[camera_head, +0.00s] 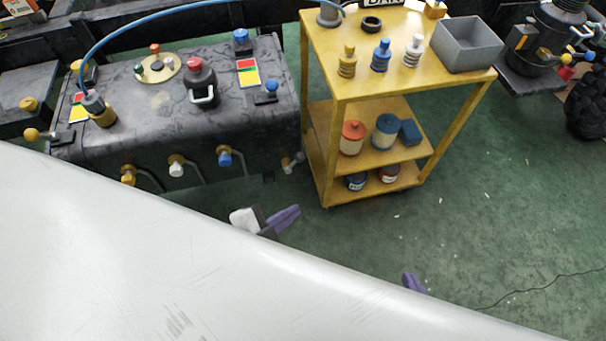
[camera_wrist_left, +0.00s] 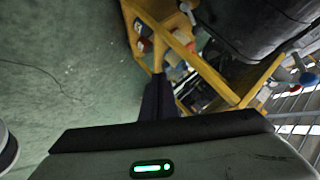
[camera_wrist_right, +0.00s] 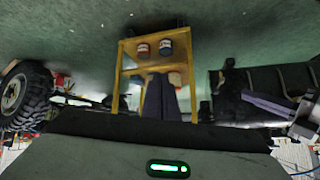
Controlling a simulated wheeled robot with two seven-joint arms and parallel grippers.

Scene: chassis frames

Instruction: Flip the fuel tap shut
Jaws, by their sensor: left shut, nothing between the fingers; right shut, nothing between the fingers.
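The dark tank-like unit (camera_head: 135,110) at upper left in the head view carries several handles, and I cannot tell which is the fuel tap. A blue-knobbed lever (camera_head: 269,91) sits beside a coloured label on its top right. A yellow-ball lever (camera_head: 45,134) sticks out at its left end. Yellow (camera_head: 128,179), white (camera_head: 177,169) and blue (camera_head: 225,158) knobs line its front face. My left gripper (camera_head: 287,217) is shut and empty, below the unit's right end and apart from it. My right gripper (camera_head: 412,283) is shut and empty, lower right over the floor, mostly hidden.
A yellow cart (camera_head: 322,186) with bottles, jars and a grey bin (camera_head: 467,46) stands right of the unit. A blue hose (camera_head: 205,5) arcs above the unit. A large pale surface (camera_head: 150,260) blocks the lower left. Green floor (camera_head: 490,210) is open at right.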

